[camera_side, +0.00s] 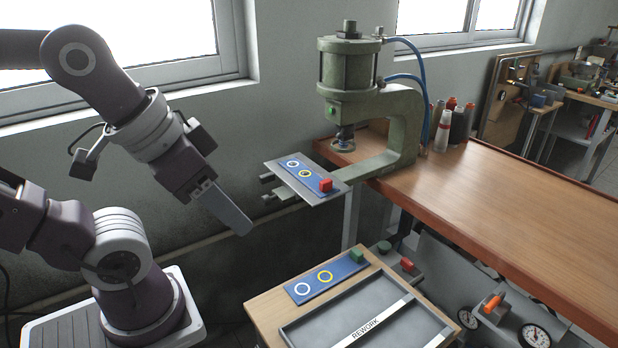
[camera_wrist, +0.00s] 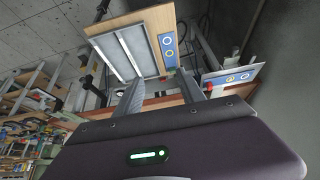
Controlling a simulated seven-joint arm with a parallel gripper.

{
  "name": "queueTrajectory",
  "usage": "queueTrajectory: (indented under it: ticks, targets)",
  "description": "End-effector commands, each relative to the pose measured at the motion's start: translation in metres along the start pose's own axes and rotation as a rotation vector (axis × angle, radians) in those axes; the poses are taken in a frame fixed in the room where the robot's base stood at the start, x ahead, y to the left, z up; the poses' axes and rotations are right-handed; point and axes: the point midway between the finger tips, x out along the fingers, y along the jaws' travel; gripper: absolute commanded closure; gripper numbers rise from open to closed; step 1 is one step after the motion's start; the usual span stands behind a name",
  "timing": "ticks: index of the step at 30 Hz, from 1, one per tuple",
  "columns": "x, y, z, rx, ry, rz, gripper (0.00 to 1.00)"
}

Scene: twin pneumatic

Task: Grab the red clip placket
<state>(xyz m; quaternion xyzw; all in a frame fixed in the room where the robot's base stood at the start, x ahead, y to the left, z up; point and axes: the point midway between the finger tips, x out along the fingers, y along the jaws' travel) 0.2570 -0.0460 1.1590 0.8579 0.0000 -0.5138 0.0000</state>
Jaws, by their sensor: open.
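The red clip placket (camera_side: 306,174) is a blue strip with a white ring, a yellow ring and a red block at its right end. It lies on a tilted grey plate (camera_side: 283,174) at the front of the green press. My gripper (camera_side: 240,225) is open and empty, pointing down, left of the plate and apart from it. In the wrist view, the fingers (camera_wrist: 160,83) are spread, and the placket on its plate (camera_wrist: 235,77) shows to the right of them.
The green press (camera_side: 350,75) stands over the placket, its ram just behind the plate. A similar blue placket with a green block (camera_side: 325,278) lies on a wooden stand below, beside a grey REWORK tray (camera_side: 290,330). A wooden bench (camera_side: 480,190) is at right.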

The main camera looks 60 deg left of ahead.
Motion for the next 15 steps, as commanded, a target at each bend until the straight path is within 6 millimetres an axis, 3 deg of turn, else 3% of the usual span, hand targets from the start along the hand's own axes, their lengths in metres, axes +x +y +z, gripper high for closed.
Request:
queueTrajectory:
  ticks: [1,5,15]
  targets:
    - [0.0000,0.0000,0.0000,0.000,0.000,0.000,0.44]
    - [0.0000,0.0000,0.0000,0.000,0.000,0.000,0.20]
    - [0.0011,-0.0018,-0.0053,-0.029,-0.026,0.001,0.20]
